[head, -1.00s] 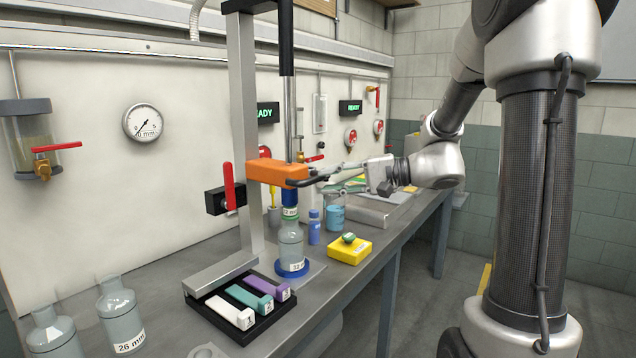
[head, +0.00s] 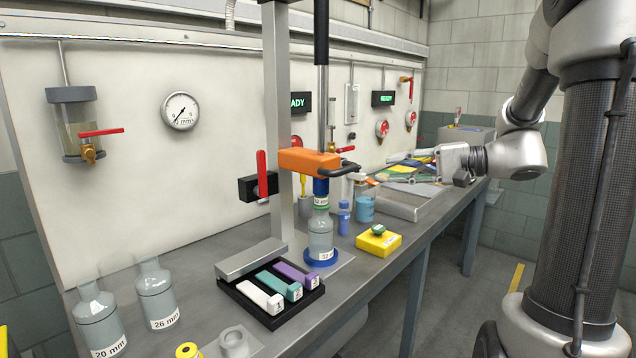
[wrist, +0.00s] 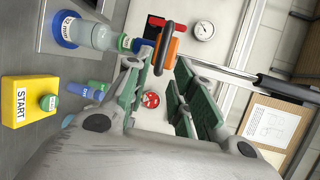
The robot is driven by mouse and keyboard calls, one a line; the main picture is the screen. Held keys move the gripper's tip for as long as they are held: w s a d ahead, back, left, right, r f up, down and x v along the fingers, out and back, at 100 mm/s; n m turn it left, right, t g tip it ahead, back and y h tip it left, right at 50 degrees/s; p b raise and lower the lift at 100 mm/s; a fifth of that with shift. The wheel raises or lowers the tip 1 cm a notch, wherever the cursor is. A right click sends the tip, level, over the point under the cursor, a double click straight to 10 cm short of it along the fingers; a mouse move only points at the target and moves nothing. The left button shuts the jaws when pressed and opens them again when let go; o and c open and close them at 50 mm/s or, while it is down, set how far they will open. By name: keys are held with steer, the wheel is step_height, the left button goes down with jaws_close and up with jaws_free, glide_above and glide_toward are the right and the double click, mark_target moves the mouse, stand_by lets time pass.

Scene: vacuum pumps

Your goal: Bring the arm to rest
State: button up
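My gripper (head: 392,168) is held out level over the bench, to the right of the orange clamp handle (head: 308,160). In the wrist view my gripper (wrist: 156,72) has its two green-padded fingers spread apart with nothing between them. The orange handle (wrist: 172,48) and its dark loop lie beyond the fingertips, apart from them as far as I can tell. My arm reaches in from the right, bent at the elbow. A clear bottle (head: 320,238) stands upright on a blue round base below the handle's column.
A yellow START box (head: 378,243) with a green button, a small blue bottle (head: 343,217) and a beaker (head: 365,205) stand near the column. A black tray (head: 232,290) holds coloured labelled blocks. Bottles (head: 156,293) stand at left. Floor right of the bench is open.

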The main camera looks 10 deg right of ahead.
steer(key=s+d+f+g+h, duration=0.35)
steer(key=s+f, duration=0.25)
steer(key=s, duration=0.2)
steer(key=s+d+f+g+h, duration=0.2)
steer(key=s+f+g+h, duration=0.1)
steer(key=s+f+h, duration=0.4)
steer(key=s+r+n+t+h, duration=0.2)
steer(key=s+r+n+h, duration=0.1)
steer(key=s+r+n, duration=0.2)
steer(key=shift+s+a+r+n+t, duration=0.4)
steer(key=shift+r+n, duration=0.2)
steer(key=shift+n, duration=0.5)
